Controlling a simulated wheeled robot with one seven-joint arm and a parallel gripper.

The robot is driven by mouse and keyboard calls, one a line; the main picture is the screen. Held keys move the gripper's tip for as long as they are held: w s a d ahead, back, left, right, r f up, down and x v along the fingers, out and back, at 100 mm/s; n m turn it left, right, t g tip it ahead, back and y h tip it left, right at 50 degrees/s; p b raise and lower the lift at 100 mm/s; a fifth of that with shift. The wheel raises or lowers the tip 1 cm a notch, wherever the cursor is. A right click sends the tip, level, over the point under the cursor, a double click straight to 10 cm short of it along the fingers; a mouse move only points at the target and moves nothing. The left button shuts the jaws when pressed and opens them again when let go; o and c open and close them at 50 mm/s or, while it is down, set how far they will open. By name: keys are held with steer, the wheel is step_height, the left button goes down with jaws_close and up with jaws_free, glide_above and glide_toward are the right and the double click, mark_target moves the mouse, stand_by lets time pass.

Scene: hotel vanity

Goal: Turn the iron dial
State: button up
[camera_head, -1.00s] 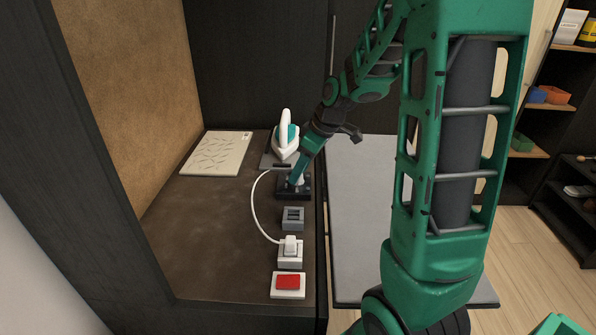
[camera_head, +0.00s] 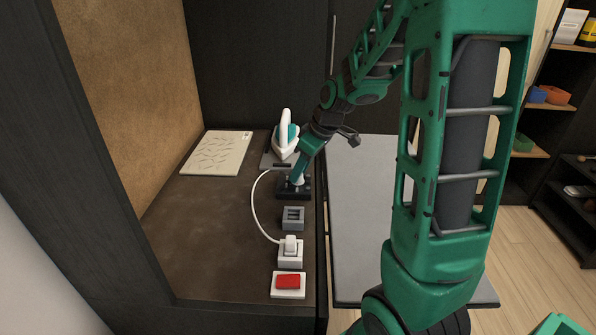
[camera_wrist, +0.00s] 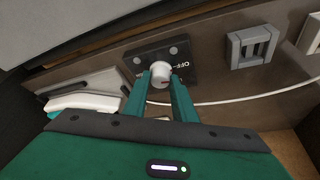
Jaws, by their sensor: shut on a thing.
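In the head view my gripper (camera_head: 298,176) points down at the black dial plate (camera_head: 294,194), and the fingers largely hide the knob. The white and teal iron (camera_head: 285,137) stands on a grey pad just behind the dial. Its lower part is partly hidden by my arm.
A grey socket block (camera_head: 292,217), a white block with a plug (camera_head: 290,255) and a red button (camera_head: 288,282) line the counter's right edge. A white cord (camera_head: 254,205) curves left of them. A patterned board (camera_head: 216,153) lies at back left. The brown counter's middle is clear.

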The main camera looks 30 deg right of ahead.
steer(key=m+h, duration=0.1)
steer(key=m, duration=0.2)
steer(key=m+h, duration=0.1)
steer(key=m, duration=0.2)
steer(key=shift+a+t, duration=0.15)
steer(key=shift+t, duration=0.25)
steer(key=m+h, duration=0.2)
steer(key=m, duration=0.2)
steer(key=shift+a+m, duration=0.1)
steer(key=shift+m, duration=0.3)
steer(key=shift+g, duration=0.3)
steer(key=o, duration=1)
steer(key=v, duration=1)
steer(key=shift+a+r, duration=0.2)
steer(key=shift+r, duration=0.1)
